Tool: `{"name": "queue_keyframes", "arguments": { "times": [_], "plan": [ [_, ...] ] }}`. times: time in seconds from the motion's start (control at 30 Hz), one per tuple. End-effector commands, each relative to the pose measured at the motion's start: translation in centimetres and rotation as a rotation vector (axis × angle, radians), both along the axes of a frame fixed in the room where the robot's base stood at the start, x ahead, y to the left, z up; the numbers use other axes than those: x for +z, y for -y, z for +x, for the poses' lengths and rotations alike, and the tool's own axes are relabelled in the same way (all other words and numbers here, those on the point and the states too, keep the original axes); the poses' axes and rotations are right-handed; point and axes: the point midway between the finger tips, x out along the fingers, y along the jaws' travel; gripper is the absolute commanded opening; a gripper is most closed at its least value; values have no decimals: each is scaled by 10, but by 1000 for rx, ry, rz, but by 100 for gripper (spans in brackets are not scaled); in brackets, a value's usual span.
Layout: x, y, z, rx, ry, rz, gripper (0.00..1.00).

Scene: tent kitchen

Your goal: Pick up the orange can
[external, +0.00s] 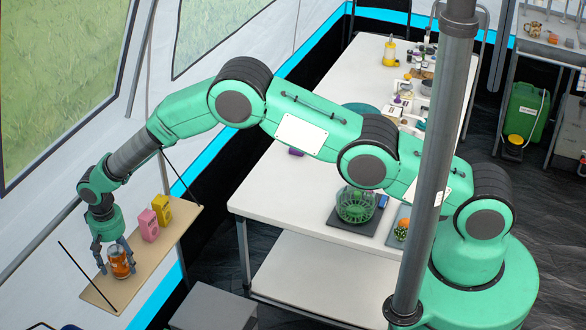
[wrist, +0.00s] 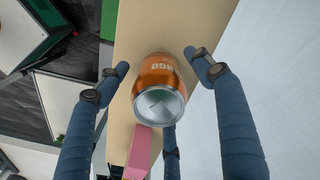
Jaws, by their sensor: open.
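The orange can (external: 120,262) stands upright near the front end of a narrow wooden shelf (external: 97,297) at the left of the external view. My gripper (external: 115,258) points down over it, with its fingers around the can's sides. In the wrist view, the orange can (wrist: 160,90) shows its silver end and its orange side with white letters. The fingers of my gripper (wrist: 160,70) are spread to the left and right of the can, with gaps on both sides. A third finger shows below the can.
A pink carton (external: 149,225) and a yellow carton (external: 161,209) stand farther along the shelf. The pink carton (wrist: 139,150) is close to the can in the wrist view. A white table (external: 290,190) stands to the right.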

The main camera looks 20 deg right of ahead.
Motion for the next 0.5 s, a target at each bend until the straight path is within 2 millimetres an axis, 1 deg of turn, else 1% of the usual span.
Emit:
{"name": "queue_keyframes", "arguments": {
  "times": [0.33, 0.37, 0.5],
  "plan": [
    [0, 0, 0, 0, 0, 0, 67],
    [0, 0, 0, 0, 0, 0, 65],
    [0, 0, 0, 0, 0, 0, 37]
  ]
}}
